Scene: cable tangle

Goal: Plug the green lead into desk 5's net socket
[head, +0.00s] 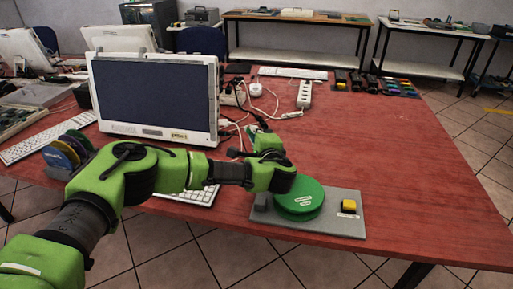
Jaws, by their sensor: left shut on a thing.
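My left arm reaches in from the left, across the front of the monitor. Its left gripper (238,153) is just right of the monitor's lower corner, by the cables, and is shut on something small. My own wrist and the small size hide what it holds; I cannot tell whether it is the green lead. No green lead is clear among the tangle of mostly white cables (240,121) behind the gripper. I cannot pick out a net socket. The label on the monitor (155,95) is too small to read surely. My right gripper is not in view.
A white power strip (304,95) lies behind. Coloured discs (75,146) and a keyboard (28,146) are left. The red tabletop (400,160) is clear at right.

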